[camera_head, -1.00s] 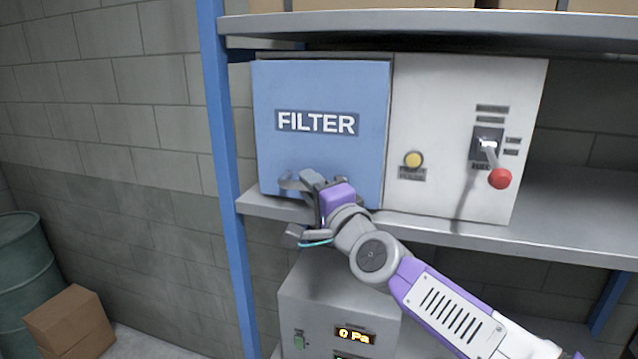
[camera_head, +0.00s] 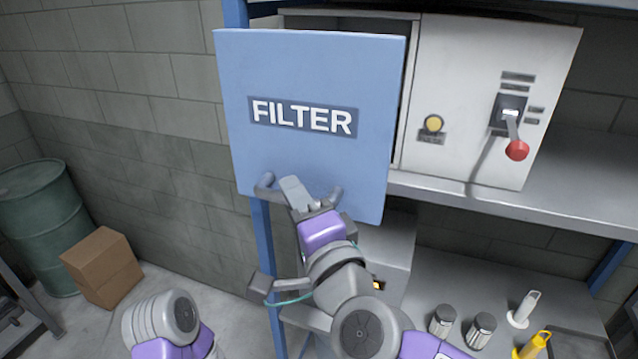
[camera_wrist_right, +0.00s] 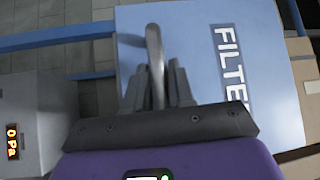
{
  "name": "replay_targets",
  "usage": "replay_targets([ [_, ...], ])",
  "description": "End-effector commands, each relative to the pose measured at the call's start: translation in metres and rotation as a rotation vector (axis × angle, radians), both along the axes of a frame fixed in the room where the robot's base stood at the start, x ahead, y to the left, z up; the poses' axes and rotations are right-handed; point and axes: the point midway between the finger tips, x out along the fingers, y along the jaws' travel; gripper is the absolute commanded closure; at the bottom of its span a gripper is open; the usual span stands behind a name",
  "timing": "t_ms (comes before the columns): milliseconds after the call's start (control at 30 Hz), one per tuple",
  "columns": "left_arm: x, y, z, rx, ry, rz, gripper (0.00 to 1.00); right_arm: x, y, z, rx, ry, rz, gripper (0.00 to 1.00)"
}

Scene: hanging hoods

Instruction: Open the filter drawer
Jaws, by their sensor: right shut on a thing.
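The blue filter drawer front (camera_head: 310,75), marked FILTER, stands out from the white cabinet (camera_head: 480,80), with a dark gap along its right side. Its grey bar handle (camera_head: 264,184) is near the lower edge. My right gripper (camera_head: 298,195) is at the handle, and in the right wrist view its fingers (camera_wrist_right: 160,88) are shut around the bar (camera_wrist_right: 155,50). The fingers partly hide the middle of the bar. The inside of the drawer is hidden behind its front. Part of my left arm shows at the bottom left, but its gripper is not in view.
A red-knobbed lever (camera_head: 516,150) and a yellow button (camera_head: 433,123) are on the cabinet's right part. Small jars (camera_head: 480,330) and a yellow tool (camera_head: 535,346) stand on the lower shelf. A green drum (camera_head: 45,225) and a carton (camera_head: 103,267) stand on the floor at left.

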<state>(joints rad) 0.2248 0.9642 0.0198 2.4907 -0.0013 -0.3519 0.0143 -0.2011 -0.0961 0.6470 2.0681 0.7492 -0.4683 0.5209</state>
Motion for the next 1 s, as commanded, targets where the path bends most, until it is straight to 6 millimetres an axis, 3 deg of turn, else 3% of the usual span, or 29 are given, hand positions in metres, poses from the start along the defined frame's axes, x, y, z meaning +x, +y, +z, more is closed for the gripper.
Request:
replay_targets([
  [367, 0.0, 0.0, 0.0, 0.0, 0.0, 0.0, 0.57, -0.003, 0.003, -0.001, -0.002, 0.002, 0.007, 1.0],
  [400, 0.0, 0.0, 0.0, 0.0, 0.0, 0.0, 0.57, -0.003, 0.003, -0.001, -0.002, 0.002, 0.007, 0.75],
  [533, 0.0, 0.0, 0.0, 0.0, 0.0, 0.0, 0.57, -0.003, 0.002, -0.001, -0.002, 0.002, 0.006, 0.57],
  [833, 0.0, 0.0, 0.0, 0.0, 0.0, 0.0, 0.57, -0.004, 0.001, 0.0, -0.001, 0.0, 0.004, 0.57],
  [1000, 0.0, 0.0, -0.005, 0.0, 0.0, 0.0, 0.57, -0.016, -0.006, -0.002, 0.0, -0.002, 0.002, 0.57],
])
